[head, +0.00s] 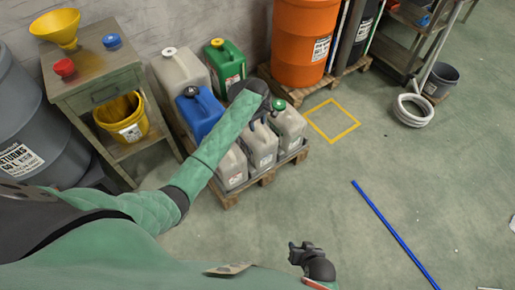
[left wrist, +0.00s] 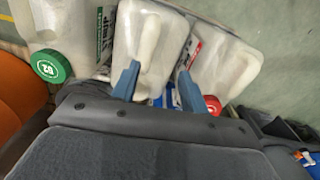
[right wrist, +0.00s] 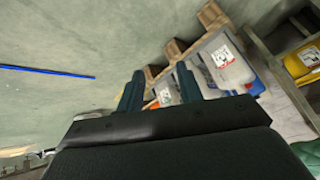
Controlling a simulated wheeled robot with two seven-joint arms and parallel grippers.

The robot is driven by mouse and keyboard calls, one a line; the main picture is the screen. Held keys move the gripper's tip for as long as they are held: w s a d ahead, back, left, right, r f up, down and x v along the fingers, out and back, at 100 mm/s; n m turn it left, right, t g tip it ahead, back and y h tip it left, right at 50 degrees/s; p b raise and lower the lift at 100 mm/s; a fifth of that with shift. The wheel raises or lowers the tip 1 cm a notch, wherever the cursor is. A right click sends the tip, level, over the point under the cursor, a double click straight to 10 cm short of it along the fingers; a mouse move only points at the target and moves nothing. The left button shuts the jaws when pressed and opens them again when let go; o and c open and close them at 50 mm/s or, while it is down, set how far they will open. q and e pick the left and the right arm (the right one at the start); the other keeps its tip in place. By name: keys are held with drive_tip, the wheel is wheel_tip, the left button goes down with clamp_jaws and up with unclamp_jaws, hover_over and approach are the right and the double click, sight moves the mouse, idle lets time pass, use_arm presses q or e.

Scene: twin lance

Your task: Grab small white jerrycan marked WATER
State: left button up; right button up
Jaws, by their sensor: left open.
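Several small white jerrycans stand in a row at the front of a pallet. In the head view these are a left one (head: 232,168), a middle one (head: 261,147) and a right one (head: 289,127) with a green cap. I cannot read which is marked WATER. My left gripper (head: 262,106) is above the row, its tips mostly hidden by its wrist. In the left wrist view its blue fingers (left wrist: 157,82) are apart, near the pale handle of the middle can (left wrist: 150,40); I see no grip. My right gripper (head: 297,247) is open and empty, away from the pallet.
Behind the row stand a blue jerrycan (head: 199,112), a larger white one (head: 180,70) and a green one (head: 225,64). The pallet (head: 268,177) has open floor in front. A workbench (head: 95,75) is on the left, an orange drum (head: 303,40) behind.

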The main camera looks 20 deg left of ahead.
sight(257, 125)
use_arm(q)
drive_tip(key=w, duration=0.1)
drive_tip(key=w+a+n, duration=0.1)
drive_tip(key=w, duration=0.1)
drive_tip(key=shift+a+r, duration=0.1)
drive_tip(key=shift+a, duration=0.1)
drive_tip(key=shift+w+f+b, duration=0.15)
drive_tip(key=shift+f, duration=1.1)
drive_tip(key=shift+w+f+b, duration=0.1)
drive_tip(key=shift+w+f, duration=0.1)
drive_tip(key=shift+f, duration=1.05)
drive_tip(key=shift+w+f+b, duration=0.15)
drive_tip(key=shift+f, duration=1.1)
use_arm(e)
drive_tip(key=shift+s+a+f+t, duration=0.15)
drive_tip(key=shift+a+f, duration=0.05)
drive_tip(key=shift+f, duration=0.75)
drive_tip(key=shift+s+a+f+t, duration=0.1)
drive_tip(key=shift+a+f+t, duration=0.05)
drive_tip(key=shift+f, duration=0.75)
use_arm(q)
clamp_jaws()
